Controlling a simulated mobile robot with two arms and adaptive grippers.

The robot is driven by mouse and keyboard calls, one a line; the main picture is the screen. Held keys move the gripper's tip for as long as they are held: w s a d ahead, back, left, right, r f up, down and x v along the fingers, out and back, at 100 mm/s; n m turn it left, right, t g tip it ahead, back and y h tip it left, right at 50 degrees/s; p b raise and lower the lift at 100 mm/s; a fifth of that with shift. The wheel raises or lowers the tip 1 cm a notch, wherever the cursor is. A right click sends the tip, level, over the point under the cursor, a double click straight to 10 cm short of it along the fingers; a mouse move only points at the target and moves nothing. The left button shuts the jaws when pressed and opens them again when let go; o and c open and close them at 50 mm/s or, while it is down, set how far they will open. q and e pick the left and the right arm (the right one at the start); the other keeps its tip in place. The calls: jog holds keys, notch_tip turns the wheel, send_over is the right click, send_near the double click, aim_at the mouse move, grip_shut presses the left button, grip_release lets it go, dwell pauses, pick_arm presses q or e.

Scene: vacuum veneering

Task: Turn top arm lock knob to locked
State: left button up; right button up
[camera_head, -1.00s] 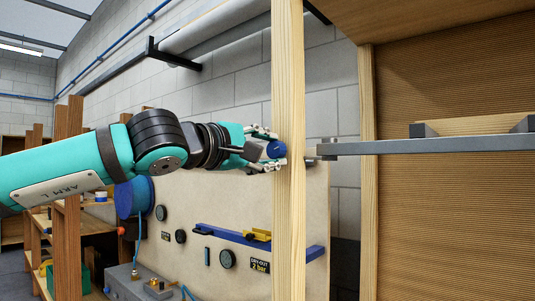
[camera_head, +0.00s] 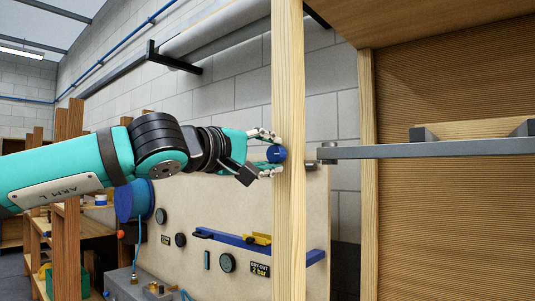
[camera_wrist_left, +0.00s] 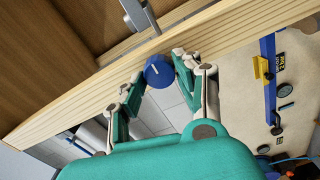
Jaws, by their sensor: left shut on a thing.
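The blue arm lock knob (camera_head: 276,154) sits on the near side of the upright wooden post (camera_head: 288,200). It has a white mark on its face. My left gripper (camera_head: 272,154) is at the post with its fingers around the knob, shut on it. The left wrist view shows the knob (camera_wrist_left: 159,71) between the two fingertips (camera_wrist_left: 158,72). A grey metal arm (camera_head: 430,147) extends to the right from behind the post. My right gripper is not in view.
A wooden panel with gauges (camera_head: 227,262) and a blue rail (camera_head: 225,238) stands behind my left arm. Wooden shelving (camera_head: 68,220) is at the left. A grey roll (camera_head: 215,30) hangs on the block wall. A wooden cabinet frame (camera_head: 367,200) fills the right.

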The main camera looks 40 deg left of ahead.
pick_arm(q)
jog(key=o, duration=1.1)
jog(key=shift+o, duration=0.2)
jog(key=s+a, duration=0.1)
jog(key=s, duration=1.1)
jog(key=shift+w, duration=0.1)
